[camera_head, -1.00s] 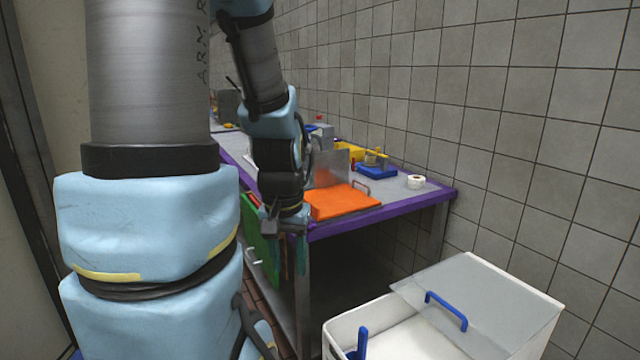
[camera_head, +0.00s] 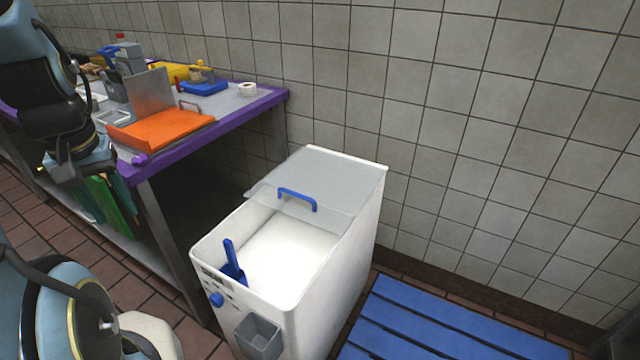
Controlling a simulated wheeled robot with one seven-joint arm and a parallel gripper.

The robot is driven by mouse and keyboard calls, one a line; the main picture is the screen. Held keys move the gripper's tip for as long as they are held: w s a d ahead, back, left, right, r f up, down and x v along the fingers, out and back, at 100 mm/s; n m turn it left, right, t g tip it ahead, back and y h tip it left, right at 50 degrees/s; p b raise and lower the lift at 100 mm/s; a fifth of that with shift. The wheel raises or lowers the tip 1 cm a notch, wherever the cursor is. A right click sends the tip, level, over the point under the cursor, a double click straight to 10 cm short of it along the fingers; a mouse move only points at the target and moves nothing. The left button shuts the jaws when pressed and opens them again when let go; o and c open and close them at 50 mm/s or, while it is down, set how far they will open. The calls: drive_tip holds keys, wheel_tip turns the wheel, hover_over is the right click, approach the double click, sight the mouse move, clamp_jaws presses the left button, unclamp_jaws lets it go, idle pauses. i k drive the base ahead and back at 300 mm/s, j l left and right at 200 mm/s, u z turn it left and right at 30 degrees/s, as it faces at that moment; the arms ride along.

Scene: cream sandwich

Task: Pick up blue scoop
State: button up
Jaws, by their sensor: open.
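The blue scoop (camera_head: 232,264) stands in the front left corner of a white bin (camera_head: 350,250), its handle pointing up and its lower part in or against the pale contents. The bin's see-through lid (camera_head: 332,178) with a blue handle covers only the back part, so the front is uncovered. My gripper (camera_head: 72,176) is at the left, beside the table's front edge, well apart from the scoop and to its upper left. It is open, and I see nothing between its fingers.
A purple-edged table (camera_head: 215,132) stands behind and left of the bin. It carries an orange board (camera_head: 160,130), a blue tray (camera_head: 204,88) and a white tape roll (camera_head: 247,89). A blue slatted pallet (camera_head: 430,325) lies right of the bin. A tiled wall is behind.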

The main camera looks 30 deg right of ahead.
sight(231, 269)
drive_tip(key=i+j+z, duration=0.25)
drive_tip(key=j+z, duration=0.3)
drive_tip(key=i+j+z, duration=0.25)
drive_tip(key=j, duration=0.15)
drive_tip(key=j+z, duration=0.3)
